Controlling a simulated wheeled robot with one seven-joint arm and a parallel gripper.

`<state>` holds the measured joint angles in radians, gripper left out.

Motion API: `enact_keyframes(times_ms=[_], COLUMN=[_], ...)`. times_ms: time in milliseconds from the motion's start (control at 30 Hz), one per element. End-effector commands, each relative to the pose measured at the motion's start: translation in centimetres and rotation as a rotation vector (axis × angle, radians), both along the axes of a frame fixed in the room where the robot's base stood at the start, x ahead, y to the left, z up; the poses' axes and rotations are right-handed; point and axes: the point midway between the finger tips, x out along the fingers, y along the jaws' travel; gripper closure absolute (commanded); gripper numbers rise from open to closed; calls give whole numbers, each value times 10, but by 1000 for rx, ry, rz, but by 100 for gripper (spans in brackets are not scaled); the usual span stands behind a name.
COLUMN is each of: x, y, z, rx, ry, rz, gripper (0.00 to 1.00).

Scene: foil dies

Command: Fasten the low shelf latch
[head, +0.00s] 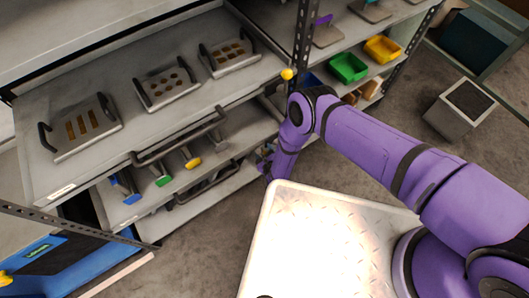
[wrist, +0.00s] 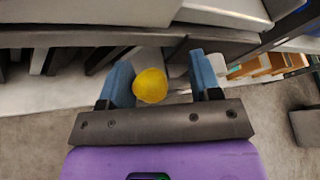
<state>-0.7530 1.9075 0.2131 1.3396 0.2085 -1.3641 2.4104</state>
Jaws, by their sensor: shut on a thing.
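In the wrist view a round yellow knob (wrist: 150,86) sits between the blue fingers of my gripper (wrist: 163,80). It looks closer to the left finger, and my gripper is shut on it. I take it for the low shelf latch's knob; the rest of the latch is hidden. In the head view my gripper (head: 266,165) is low at the right end of the lower shelves, largely hidden by my purple arm, and the knob it holds does not show there. Another yellow knob (head: 287,74) sits higher, at the upright post beside the upper shelf.
The upper shelf (head: 110,163) holds several handled metal dies. The shelf below has tools with blue, green and yellow ends behind a dark bar handle (head: 180,137). Green (head: 348,67) and yellow (head: 383,49) bins stand right of the post. A grey box (head: 459,110) stands on open floor.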

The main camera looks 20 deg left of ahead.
Motion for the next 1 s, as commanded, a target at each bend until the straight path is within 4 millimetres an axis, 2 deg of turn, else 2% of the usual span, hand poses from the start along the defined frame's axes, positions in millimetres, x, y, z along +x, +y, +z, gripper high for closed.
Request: enact_keyframes(times_ms=[33,500,867,900,1000], x=[-6,0,1,1,1], y=[-14,-12,-13,-13,-12], z=[-10,8,9,9,9], rx=[-10,105,113,113,114], ry=[36,145,151,151,151], rz=[-14,-13,-11,-11,-11], gripper=[85,85,85,40,18])
